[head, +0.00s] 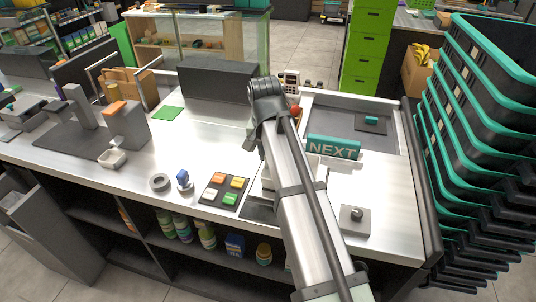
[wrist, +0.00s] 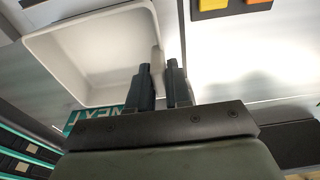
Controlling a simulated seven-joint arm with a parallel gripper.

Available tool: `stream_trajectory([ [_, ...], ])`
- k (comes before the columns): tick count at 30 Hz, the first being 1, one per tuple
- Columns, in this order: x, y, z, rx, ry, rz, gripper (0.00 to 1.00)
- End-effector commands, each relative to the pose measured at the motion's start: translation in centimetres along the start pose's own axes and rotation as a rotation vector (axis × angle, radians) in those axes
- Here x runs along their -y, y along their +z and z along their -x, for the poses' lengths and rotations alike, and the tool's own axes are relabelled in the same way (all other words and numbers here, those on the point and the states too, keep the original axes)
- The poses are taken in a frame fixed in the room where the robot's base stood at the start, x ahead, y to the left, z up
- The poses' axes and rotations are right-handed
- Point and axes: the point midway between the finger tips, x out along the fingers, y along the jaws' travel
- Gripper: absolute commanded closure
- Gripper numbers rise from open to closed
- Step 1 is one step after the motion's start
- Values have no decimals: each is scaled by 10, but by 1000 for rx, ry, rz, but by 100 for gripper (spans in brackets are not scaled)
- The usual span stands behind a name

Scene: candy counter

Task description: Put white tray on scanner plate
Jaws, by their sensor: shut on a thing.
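A white tray (wrist: 95,55) fills the upper left of the wrist view, seen close up with its inside showing. My gripper (wrist: 161,70) is shut on the tray's side wall, one finger on each side of it.
A teal NEXT bar (head: 333,148) stands right of my arm. A dark pad with orange, yellow and green blocks (head: 212,202) lies left of it. A small white dish (head: 112,158) sits further left. Stacked black baskets (head: 470,150) stand at the right.

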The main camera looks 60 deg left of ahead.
Motion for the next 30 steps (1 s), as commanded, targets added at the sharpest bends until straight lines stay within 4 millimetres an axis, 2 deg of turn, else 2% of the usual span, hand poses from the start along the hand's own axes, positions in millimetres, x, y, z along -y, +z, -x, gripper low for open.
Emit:
stream_trajectory([
  [2,0,2,-7,1,1,0,100],
  [13,0,1,-9,0,0,0,100],
  [14,0,1,-9,0,0,0,78],
  [21,0,1,-9,0,0,0,56],
  [30,0,1,-6,0,0,0,56],
])
